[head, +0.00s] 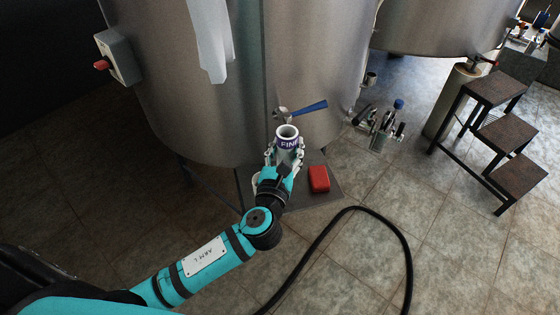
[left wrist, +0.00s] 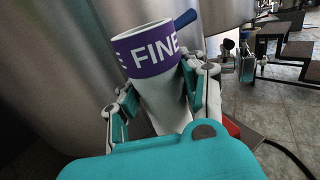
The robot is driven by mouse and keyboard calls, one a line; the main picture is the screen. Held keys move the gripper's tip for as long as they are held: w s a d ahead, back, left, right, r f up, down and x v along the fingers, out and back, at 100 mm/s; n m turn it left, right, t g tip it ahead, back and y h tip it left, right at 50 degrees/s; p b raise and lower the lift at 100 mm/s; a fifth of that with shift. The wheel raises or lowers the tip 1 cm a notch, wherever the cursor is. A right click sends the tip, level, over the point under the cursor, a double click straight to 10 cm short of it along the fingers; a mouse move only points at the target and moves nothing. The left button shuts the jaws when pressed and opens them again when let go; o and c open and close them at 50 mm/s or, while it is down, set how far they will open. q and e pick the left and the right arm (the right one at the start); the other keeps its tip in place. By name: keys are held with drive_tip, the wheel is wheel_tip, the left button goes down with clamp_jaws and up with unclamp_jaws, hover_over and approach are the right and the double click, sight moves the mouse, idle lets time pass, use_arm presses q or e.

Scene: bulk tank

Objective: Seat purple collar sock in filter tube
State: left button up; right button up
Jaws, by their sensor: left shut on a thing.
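The purple collar sock (head: 288,142) is a white open-topped sleeve with a purple band marked FINE. It stands roughly upright, slightly tilted, in front of the big steel tank. My left gripper (head: 285,157) is shut on it below the band. In the left wrist view the sock (left wrist: 149,62) rises between the two fingers of the gripper (left wrist: 155,103), open end up. Its lower end is hidden behind my wrist. I cannot make out the filter tube in either view. My right gripper is not in view.
A valve with a blue handle (head: 310,108) is on the tank (head: 235,110) just behind the sock. A red box (head: 319,178) lies on a floor plate beside the gripper. A black hose (head: 400,240) curves over the floor. Steps (head: 497,130) and loose fittings (head: 380,122) are right.

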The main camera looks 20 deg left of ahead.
use_arm(q)
drive_tip(key=w+a, duration=0.3)
drive_tip(key=w, duration=0.1)
drive_tip(key=shift+w+a+f, duration=0.1)
drive_tip(key=shift+f, duration=0.25)
drive_tip(key=shift+c, duration=0.4)
wheel_tip(320, 180, down, 7)
drive_tip(key=b, duration=0.2)
drive_tip(key=shift+r+b, duration=0.2)
drive_tip(key=shift+b, duration=0.1)
clamp_jaws()
drive_tip(key=f, duration=0.2)
drive_tip(key=f+b, duration=0.1)
drive_tip(key=f, duration=0.1)
drive_tip(key=shift+w+a+f, duration=0.15)
drive_tip(key=shift+w, duration=0.05)
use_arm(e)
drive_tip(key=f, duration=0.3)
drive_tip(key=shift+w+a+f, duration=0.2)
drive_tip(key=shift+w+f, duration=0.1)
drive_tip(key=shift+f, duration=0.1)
use_arm(q)
drive_tip(key=shift+f+b, duration=0.15)
drive_tip(key=shift+b, duration=0.2)
drive_tip(key=o, duration=1.2)
unclamp_jaws()
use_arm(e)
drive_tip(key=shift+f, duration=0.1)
